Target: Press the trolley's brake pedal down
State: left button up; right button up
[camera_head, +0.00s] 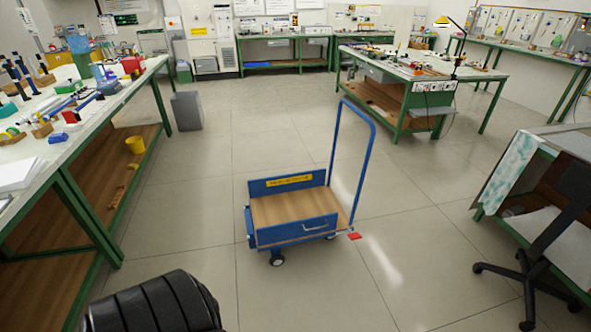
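The trolley (290,236) stands on the floor in the middle of the head view. It has blue side panels, a wooden deck, small wheels and a tall blue push handle (370,160) on its right end. A small red pedal (354,236) sticks out low at the right end, near the foot of the handle. I cannot tell from here whether the pedal is up or down. Neither my left nor my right gripper shows in the head view.
A long green-framed workbench (62,158) with tools runs along the left. A grey bin (187,111) stands beyond it. A black swivel chair (540,250) and a desk stand at the right. A dark ribbed object (150,303) is at the bottom left. Floor around the trolley is clear.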

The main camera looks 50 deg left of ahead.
aim_at(352, 235)
jog(key=u, duration=0.85)
jog(key=i+l, duration=0.15)
jog(key=i, duration=0.4)
jog(key=i+l, duration=0.1)
jog(key=i, duration=0.5)
jog(key=i+l, duration=0.15)
jog(key=i, duration=0.4)
jog(key=i+l+u, duration=0.1)
jog(key=i, duration=0.45)
